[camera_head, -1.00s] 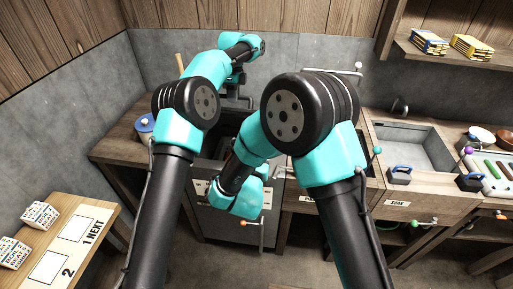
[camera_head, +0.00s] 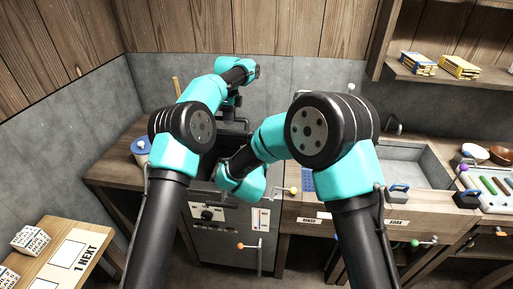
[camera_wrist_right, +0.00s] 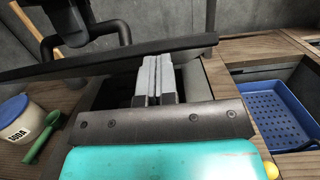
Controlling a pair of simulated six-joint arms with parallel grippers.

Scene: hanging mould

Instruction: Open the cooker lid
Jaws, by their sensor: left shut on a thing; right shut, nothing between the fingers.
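The cooker (camera_head: 228,222) is a grey cabinet with a black knob on its front. Its dark lid (camera_head: 232,126) is partly hidden by my arms. The right wrist view shows the lid (camera_wrist_right: 110,62) nearly edge-on as a long dark plate, tilted across the picture. My left gripper (camera_head: 234,100) is shut at the lid's handle, behind the cooker's top; the contact is hard to see. My right gripper (camera_wrist_right: 154,80) is shut and empty, its fingertips close to the lid's edge; whether they touch it I cannot tell. My right arm hides these fingers in the head view.
A soda jar (camera_wrist_right: 18,122) and green scoop (camera_wrist_right: 42,136) are on the counter left of the cooker. A blue basket (camera_wrist_right: 275,112) sits in a basin to the right. Beyond are the soak sink (camera_head: 408,170) and a tool tray (camera_head: 492,180). A shelf (camera_head: 440,75) overhangs at right.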

